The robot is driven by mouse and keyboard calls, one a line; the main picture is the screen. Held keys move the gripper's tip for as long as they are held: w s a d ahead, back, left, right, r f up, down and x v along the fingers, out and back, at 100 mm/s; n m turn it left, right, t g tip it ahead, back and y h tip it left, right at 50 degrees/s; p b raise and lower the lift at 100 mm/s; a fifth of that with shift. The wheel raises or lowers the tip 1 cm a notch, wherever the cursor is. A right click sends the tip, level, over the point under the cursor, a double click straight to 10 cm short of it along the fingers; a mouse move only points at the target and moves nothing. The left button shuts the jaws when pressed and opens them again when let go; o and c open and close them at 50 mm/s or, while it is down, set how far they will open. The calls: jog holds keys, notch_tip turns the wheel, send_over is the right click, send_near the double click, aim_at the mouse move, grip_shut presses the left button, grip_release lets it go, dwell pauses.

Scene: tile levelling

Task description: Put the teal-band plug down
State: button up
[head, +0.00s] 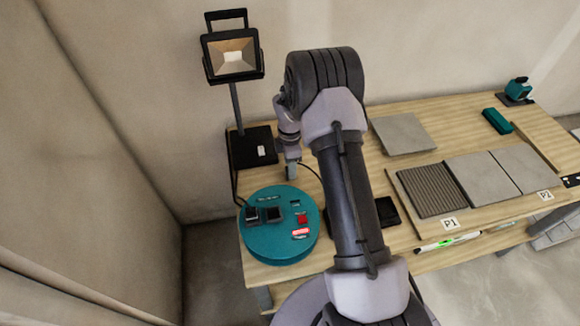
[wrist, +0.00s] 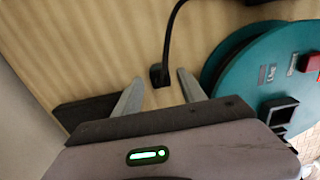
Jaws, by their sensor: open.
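A small black plug (wrist: 158,77) on a dark cable is between the fingertips of my gripper (wrist: 160,80) in the wrist view. It appears to rest on the wooden table top, and I see clear gaps to both fingers. I cannot make out a teal band on it. The reel (head: 278,250) also shows in the wrist view (wrist: 228,62), close to the right finger.
A work lamp (head: 232,58) stands on a black base (head: 247,150) left of my gripper. The reel's top carries dark sockets (head: 274,214) and a red switch (head: 302,218). Tiles (head: 483,175) lie on a board to the right. A wall is behind the table.

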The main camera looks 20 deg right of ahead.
jog(key=s+a+r+m+t+p, duration=0.1)
jog(key=s+a+r+m, duration=0.15)
jog(key=r, duration=1.05)
jog(key=s+a+r+m+t+p, duration=0.1)
jog(key=a+r+m+p, duration=0.15)
jog(key=r, duration=0.95)
jog(key=s+a+r+m+t+y, duration=0.1)
jog(key=s+a+r+m, duration=0.4)
jog(key=s, duration=0.3)
jog(key=s+a+r+m+t, duration=0.1)
jog(key=s+a+r+m, duration=0.1)
jog(key=s+r+m, duration=0.5)
jog(key=s+a+m+t+y, duration=0.1)
jog(key=s+a+m, duration=0.2)
jog(key=s, duration=0.7)
jog(key=shift+s+t+b, duration=0.35)
jog(key=shift+t+b, duration=0.05)
notch_tip(320, 180, down, 7)
jog(key=b, duration=0.7)
jog(key=shift+c, duration=0.2)
